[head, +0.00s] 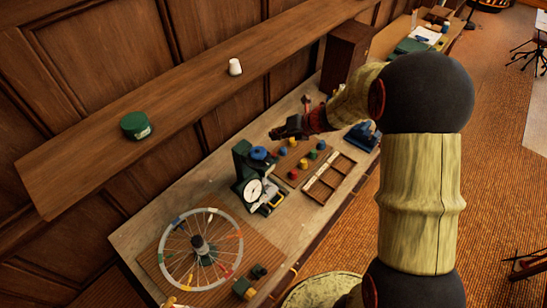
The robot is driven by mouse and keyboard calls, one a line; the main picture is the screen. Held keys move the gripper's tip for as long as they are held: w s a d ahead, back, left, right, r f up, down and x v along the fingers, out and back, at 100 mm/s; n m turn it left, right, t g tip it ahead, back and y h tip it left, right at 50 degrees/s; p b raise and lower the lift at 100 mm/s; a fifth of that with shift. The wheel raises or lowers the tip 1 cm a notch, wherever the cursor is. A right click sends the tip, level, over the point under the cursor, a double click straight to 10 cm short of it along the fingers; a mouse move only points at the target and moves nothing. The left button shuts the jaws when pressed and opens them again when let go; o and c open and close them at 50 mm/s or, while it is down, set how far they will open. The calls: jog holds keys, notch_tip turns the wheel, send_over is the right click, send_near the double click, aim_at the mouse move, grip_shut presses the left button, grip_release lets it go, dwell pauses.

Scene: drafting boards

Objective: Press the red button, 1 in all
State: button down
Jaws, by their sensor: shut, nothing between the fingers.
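Several small coloured pieces, in red, blue, yellow and green, stand on a brown wooden board (277,180) in the middle of the bench. I cannot tell which, if either, is the red button. My gripper (277,132) is shut and empty. It appears beyond and to the left of the coloured pieces, apart from them, pointing left. My arm comes in from the right and covers part of the bench's far side.
A dark green device with a white dial (254,190) stands left of the board. A spoked wheel (168,250) lies on the near bench (130,238). A divided wooden tray (345,164) sits right of the pieces. A wall shelf (185,100) overhangs the bench's back.

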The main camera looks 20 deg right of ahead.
jog(key=b, duration=0.4)
send_over(274, 156)
jog(key=w, duration=0.1)
jog(key=f, duration=0.3)
jog(key=d+f, duration=0.1)
jog(key=shift+w+f, duration=0.1)
jog(key=shift+f, duration=0.3)
jog(key=shift+f+b, duration=0.4)
jog(key=shift+f, duration=0.4)
jog(key=shift+f, duration=0.15)
jog(key=shift+f, duration=0.3)
jog(key=shift+f+b, duration=0.45)
dwell(0.5)
jog(key=shift+r, duration=0.1)
jog(key=shift+r+p, duration=0.8)
jog(key=shift+p, duration=0.1)
